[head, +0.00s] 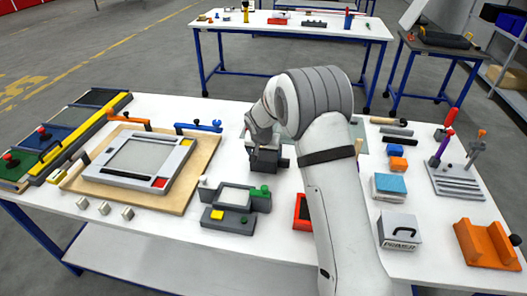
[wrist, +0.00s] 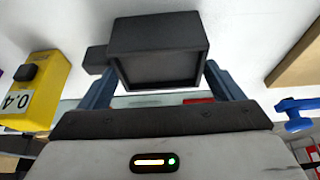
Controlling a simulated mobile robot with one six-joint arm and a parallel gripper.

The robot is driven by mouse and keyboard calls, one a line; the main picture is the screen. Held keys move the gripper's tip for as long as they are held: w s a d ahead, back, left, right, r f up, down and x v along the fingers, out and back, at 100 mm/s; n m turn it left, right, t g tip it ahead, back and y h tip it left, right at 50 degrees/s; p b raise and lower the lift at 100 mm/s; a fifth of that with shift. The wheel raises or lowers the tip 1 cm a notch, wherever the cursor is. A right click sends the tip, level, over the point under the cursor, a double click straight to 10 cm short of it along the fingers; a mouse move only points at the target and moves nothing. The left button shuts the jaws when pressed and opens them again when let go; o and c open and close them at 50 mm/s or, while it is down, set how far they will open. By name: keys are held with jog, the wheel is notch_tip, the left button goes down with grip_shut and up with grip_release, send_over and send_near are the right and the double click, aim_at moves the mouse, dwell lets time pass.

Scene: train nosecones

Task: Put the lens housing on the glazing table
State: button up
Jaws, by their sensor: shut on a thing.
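My gripper (wrist: 162,88) is shut on a dark grey box-shaped part with a recessed face, which looks like the lens housing (wrist: 158,38). One blue-grey finger is on each side of it. In the head view my gripper (head: 265,147) is over the middle of the near white table (head: 170,107), with the dark housing (head: 266,162) under it. I cannot tell whether the housing touches the tabletop. My arm hides part of the table behind and right of it. A second white table (head: 330,25) stands at the back. No label shows which table is the glazing table.
Left of my gripper, a framed panel (head: 136,160) lies on a wooden board. A grey fixture with a green knob (head: 236,205) stands in front. Blue (head: 389,186) and white (head: 399,230) boxes and an orange cradle (head: 487,245) are at right. A yellow block (wrist: 35,92) shows in the wrist view.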

jog(key=shift+f+b, duration=0.15)
jog(key=shift+b, duration=0.15)
jog(key=o, duration=1.3)
jog(key=shift+r+p, duration=0.25)
jog(key=shift+p, duration=0.05)
jog(key=d+b+v, duration=0.1)
jog(key=b+v, duration=0.1)
jog(key=v, duration=1)
jog(key=s+d+r, duration=0.4)
jog(key=s, duration=0.3)
jog(key=s+d+r, duration=0.3)
jog(key=s+d, duration=0.2)
jog(key=s, duration=0.2)
jog(key=s+d, duration=0.2)
jog(key=s, duration=0.5)
jog(key=s+d+f+n+g, duration=0.1)
jog(key=s+d, duration=0.1)
jog(key=s, duration=0.5)
jog(key=s+d+n, duration=0.1)
jog(key=s, duration=0.6)
jog(key=shift+s+d+f+y, duration=0.15)
jog(key=shift+s+d+y, duration=0.15)
jog(key=shift+d+y, duration=0.1)
